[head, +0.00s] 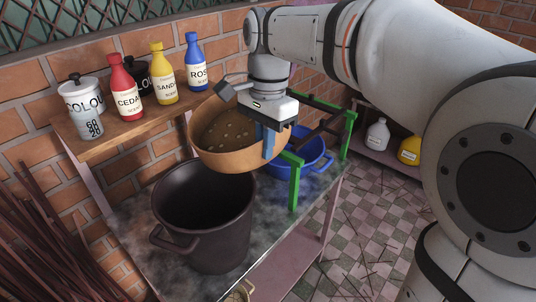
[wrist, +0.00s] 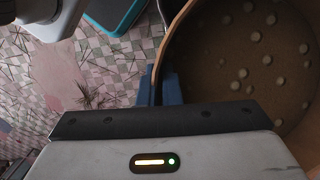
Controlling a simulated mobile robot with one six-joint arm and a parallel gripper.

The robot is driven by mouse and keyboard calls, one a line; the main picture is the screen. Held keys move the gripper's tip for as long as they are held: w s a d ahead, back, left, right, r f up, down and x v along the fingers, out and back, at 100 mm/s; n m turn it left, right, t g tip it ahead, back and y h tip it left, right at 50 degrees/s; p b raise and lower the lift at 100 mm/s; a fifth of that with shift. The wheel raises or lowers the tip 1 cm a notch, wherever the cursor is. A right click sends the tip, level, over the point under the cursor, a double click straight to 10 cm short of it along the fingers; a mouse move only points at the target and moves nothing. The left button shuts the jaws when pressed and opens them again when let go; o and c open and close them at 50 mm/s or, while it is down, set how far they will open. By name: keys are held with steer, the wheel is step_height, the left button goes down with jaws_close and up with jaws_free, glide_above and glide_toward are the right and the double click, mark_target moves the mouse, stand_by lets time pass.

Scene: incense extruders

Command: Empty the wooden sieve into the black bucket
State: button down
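The wooden sieve (head: 240,158) is a round, tan, shallow vessel held in the air behind and above the black bucket in the head view. Several small pale lumps lie inside it; it also fills the right of the wrist view (wrist: 225,75). My gripper (head: 268,143) is shut on the sieve's right-hand wall, with its blue fingers on either side of the rim, as the wrist view also shows (wrist: 162,88). The black bucket (head: 220,238) stands open on the table below and slightly left of the sieve. Its visible inside looks dark and its bottom is hidden.
A blue basin (head: 318,162) and a green frame (head: 294,185) stand right of the sieve on the dark table (head: 268,225). A wooden shelf (head: 110,142) behind holds red, yellow and blue bottles and canisters. Reddish sticks (head: 40,240) stand at left.

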steer(key=shift+s+a+r+t+h, duration=0.1)
steer(key=shift+a+r+t+h, duration=0.15)
steer(key=shift+r+t+h, duration=0.6)
steer(key=shift+s+a+r+t+h+b, duration=0.2)
steer(key=shift+r+t+h+b, duration=0.05)
steer(key=shift+h+b, duration=0.25)
steer(key=a+r+t+h, duration=0.1)
steer(key=s+r+t+h, duration=0.1)
steer(key=h, duration=0.1)
steer(key=shift+s+a+t+h, duration=0.2)
steer(key=shift+a+t+h, duration=0.1)
steer(key=shift+a, duration=0.1)
steer(key=t+h+b, duration=0.5)
steer(key=h, duration=0.2)
glide_toward(250, 146)
steer(key=shift+w+d+r+m, duration=0.15)
steer(key=shift+w+d+r, duration=0.1)
steer(key=shift+d, duration=0.3)
steer(key=shift+w+d+r+m, duration=0.15)
steer(key=shift+w+d+r, duration=0.1)
steer(key=shift+d, duration=0.35)
steer(key=shift+r, duration=0.1)
step_height(250, 146, up, 6)
steer(key=p, duration=0.5)
steer(key=shift+p, duration=0.3)
